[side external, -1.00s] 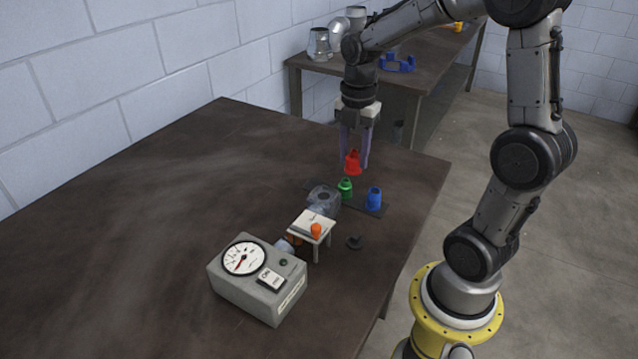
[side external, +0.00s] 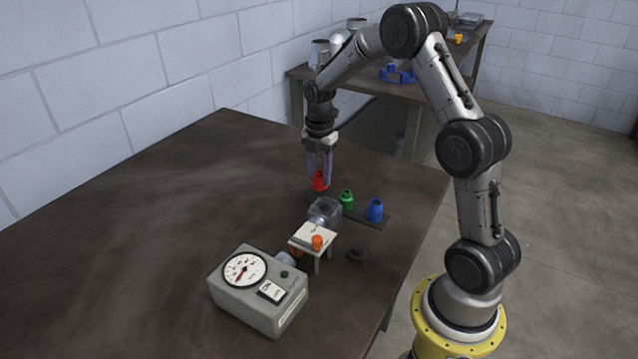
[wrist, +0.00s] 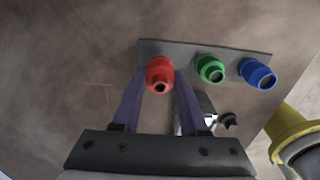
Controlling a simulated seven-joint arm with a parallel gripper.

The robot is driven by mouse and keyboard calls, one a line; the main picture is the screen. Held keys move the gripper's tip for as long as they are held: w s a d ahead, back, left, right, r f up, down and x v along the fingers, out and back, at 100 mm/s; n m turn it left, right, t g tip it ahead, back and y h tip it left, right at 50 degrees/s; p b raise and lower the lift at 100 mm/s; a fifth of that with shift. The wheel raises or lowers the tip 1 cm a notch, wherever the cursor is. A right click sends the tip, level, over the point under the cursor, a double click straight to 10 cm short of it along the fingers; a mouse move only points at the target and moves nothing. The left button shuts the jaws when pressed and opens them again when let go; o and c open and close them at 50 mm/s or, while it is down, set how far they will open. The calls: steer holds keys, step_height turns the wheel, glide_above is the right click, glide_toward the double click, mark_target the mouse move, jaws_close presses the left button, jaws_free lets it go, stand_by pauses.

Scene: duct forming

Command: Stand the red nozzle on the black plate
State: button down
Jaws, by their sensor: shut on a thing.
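My gripper (side external: 319,175) is shut on the red nozzle (side external: 320,183), which hangs upright between the fingertips. In the wrist view, my gripper (wrist: 160,86) has its fingers on both sides of the red nozzle (wrist: 160,70). The black plate (side external: 361,214) lies flat on the table. It bears the green nozzle (side external: 347,201) in its middle and the blue nozzle (side external: 375,210) near its right end. In the wrist view, the red nozzle overlaps the bare left end of the plate (wrist: 183,49). I cannot tell whether it touches the plate.
The table's left side is clear.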

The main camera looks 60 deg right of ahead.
mark_target(319, 183)
steer(key=shift+w+f, duration=0.1)
steer(key=shift+f, duration=1.6)
steer(key=shift+f, duration=0.2)
steer(key=shift+c, duration=2.2)
jaws_free()
steer(key=shift+r, duration=0.15)
